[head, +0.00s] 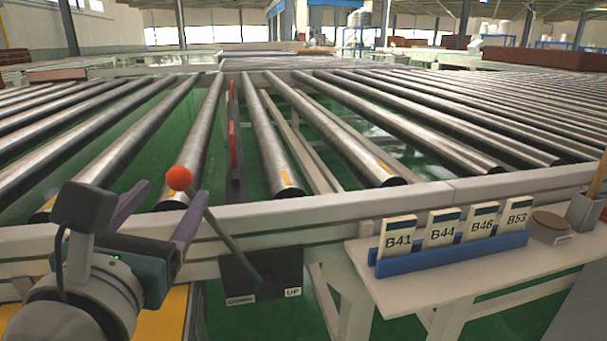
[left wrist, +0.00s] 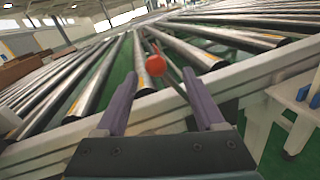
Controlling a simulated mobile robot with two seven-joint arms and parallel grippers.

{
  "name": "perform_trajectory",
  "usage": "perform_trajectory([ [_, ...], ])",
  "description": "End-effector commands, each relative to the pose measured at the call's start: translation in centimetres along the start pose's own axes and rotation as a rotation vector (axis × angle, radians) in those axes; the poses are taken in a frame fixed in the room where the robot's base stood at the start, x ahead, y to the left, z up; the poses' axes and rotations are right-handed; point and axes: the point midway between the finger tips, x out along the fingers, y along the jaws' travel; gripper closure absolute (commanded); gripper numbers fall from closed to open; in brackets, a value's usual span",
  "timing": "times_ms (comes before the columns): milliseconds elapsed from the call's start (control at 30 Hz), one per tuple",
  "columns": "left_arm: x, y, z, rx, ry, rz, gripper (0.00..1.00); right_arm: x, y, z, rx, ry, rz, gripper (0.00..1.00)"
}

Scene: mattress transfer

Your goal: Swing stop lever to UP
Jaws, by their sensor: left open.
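The stop lever is a thin dark rod (head: 225,237) with a red ball knob (head: 179,178). It rises from a black plate (head: 245,268) on the conveyor's front and leans up to the left. The plate has an "UP" label (head: 292,292) at its right and another label, hard to read, at its left. My left gripper (head: 172,191) is open, with its purple fingers pointing at the conveyor. In the left wrist view, the knob (left wrist: 156,65) appears between the fingertips (left wrist: 159,78); contact cannot be told. My right gripper is not in view.
A roller conveyor (head: 345,200) with a pale front rail fills the view beyond. At right, a white side table (head: 440,285) holds a blue rack (head: 452,254) of several labelled cards and a round brown-topped item (head: 550,222).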

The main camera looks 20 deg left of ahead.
Motion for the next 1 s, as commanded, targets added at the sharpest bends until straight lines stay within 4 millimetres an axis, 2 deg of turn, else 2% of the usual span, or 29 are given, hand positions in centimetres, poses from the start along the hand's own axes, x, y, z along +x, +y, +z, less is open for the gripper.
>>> perform_trajectory([
  [300, 5.6, 0.1, 0.2, -0.002, -0.003, 0.003, 0.29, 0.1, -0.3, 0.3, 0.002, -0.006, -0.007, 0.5],
  [500, 8.5, 0.1, 0.1, -0.004, -0.001, 0.003, 0.29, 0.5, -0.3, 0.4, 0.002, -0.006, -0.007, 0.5],
  [633, 9.3, 0.1, 0.2, -0.004, 0.0, 0.003, 0.29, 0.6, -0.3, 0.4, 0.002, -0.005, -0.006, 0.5],
  [900, 9.5, 0.1, 0.1, -0.005, 0.001, 0.002, 0.29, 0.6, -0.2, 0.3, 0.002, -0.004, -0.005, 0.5],
  [1000, 9.4, 0.1, 0.1, -0.005, 0.001, 0.002, 0.39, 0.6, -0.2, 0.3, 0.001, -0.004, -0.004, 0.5],
])
